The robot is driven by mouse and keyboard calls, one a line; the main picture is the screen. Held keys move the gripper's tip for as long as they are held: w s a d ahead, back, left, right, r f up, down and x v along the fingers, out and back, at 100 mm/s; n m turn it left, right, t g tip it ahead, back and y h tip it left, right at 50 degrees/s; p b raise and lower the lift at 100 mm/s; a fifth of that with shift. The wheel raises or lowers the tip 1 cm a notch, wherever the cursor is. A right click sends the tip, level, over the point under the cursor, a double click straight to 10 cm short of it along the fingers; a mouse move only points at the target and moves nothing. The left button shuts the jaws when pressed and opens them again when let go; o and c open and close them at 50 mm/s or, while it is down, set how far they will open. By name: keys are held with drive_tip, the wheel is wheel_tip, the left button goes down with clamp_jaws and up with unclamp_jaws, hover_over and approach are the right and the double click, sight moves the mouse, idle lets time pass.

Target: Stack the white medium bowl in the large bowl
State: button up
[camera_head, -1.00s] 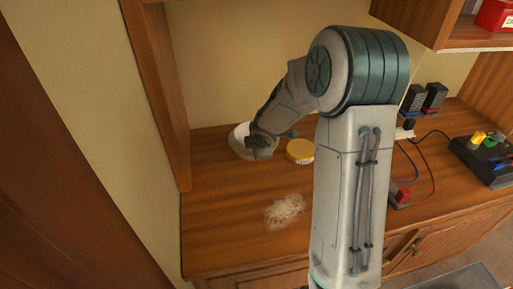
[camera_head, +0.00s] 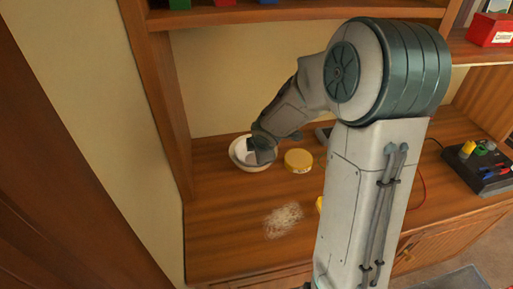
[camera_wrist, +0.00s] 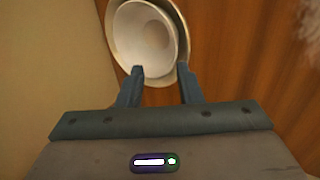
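The white medium bowl (camera_head: 240,149) sits inside the cream large bowl (camera_head: 247,168) on the wooden desk, near the left side wall. In the wrist view, the white bowl (camera_wrist: 140,38) lies within the rim of the large bowl (camera_wrist: 184,35). My gripper (camera_wrist: 160,72) is open at the near side of the bowls, its fingers apart. The left fingertip overlaps the white bowl's inside, and the right fingertip is by the large bowl's outer edge. In the head view, my gripper (camera_head: 258,155) hides the right part of the bowls. Contact cannot be told.
A yellow round container (camera_head: 298,161) stands right of the bowls. A pale fuzzy patch (camera_head: 283,220) lies on the desk in front. A dark box with coloured parts (camera_head: 480,165) is at the right. A wooden side panel (camera_head: 158,100) and shelf (camera_head: 290,14) bound the space.

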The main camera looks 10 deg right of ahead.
drive_tip(key=s+d+r+m+g+h+p, duration=0.2)
drive_tip(key=s+d+r+m+h, duration=0.15)
drive_tip(key=s+r+m, duration=0.95)
drive_tip(key=s+a+m+y, duration=0.1)
drive_tip(key=s+m, duration=0.1)
drive_tip(key=s, duration=0.4)
drive_tip(key=s+a+r+m+g+y, duration=0.1)
drive_tip(key=s+a+m+y, duration=0.1)
drive_tip(key=s, duration=0.4)
drive_tip(key=shift+s+m, duration=0.2)
drive_tip(key=shift+m, duration=0.4)
drive_tip(key=shift+y, duration=0.25)
